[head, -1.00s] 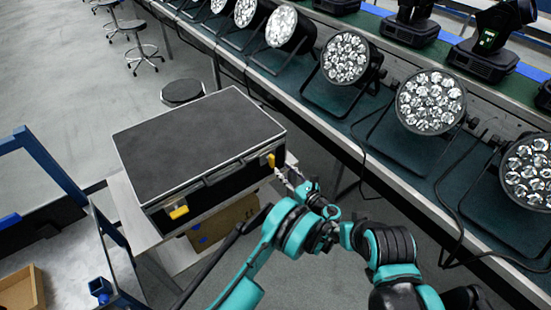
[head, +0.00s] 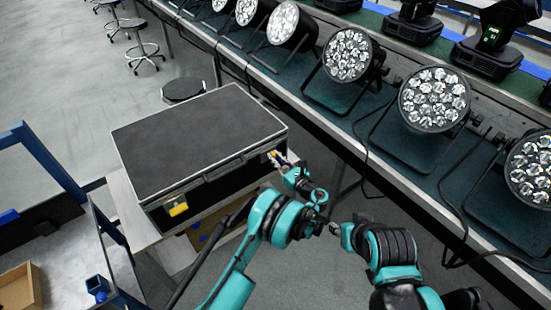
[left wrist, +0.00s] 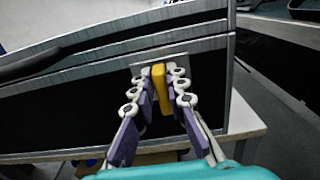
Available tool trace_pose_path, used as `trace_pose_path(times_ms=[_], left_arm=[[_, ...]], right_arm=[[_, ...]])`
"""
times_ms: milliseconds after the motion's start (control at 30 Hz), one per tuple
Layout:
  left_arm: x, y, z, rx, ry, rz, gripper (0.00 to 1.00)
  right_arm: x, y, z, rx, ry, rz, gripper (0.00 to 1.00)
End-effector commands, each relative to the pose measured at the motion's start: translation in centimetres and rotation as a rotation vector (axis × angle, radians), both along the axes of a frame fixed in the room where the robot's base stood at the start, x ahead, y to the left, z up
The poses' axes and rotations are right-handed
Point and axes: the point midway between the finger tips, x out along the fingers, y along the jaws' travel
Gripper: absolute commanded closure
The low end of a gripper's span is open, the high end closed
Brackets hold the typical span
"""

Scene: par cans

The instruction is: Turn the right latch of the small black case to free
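The small black case (head: 195,135) lies closed, with metal edges and a front handle. Its right latch (left wrist: 160,84) is yellow and stands upright between the fingers of my left gripper (left wrist: 161,92) in the left wrist view. The purple finger pads are close on both sides of it; whether they press on it I cannot tell. In the head view my left gripper (head: 281,160) is at the case's front right and mostly covers that latch. The yellow left latch (head: 178,208) is in plain view. My right gripper (head: 336,229) is away from the case, its fingers unclear.
The case sits on a light-coloured stand (head: 146,232) with a cardboard box (head: 200,236) below. A long bench (head: 300,105) with several par cans (head: 434,98) runs along the right. A blue frame (head: 45,165) stands at left. Open floor lies behind.

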Motion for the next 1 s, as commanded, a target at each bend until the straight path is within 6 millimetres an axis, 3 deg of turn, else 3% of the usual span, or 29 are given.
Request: trace_pose_path(times_ms=[467,1000], left_arm=[[-0.10,0.20,-0.03,-0.086,-0.062,0.001,1.00],[-0.60,0.91,-0.35,-0.472,-0.342,0.001,1.00]], right_arm=[[0.00,0.00,-0.01,0.000,0.000,0.000,0.60],[0.00,0.00,-0.01,0.000,0.000,0.000,0.60]])
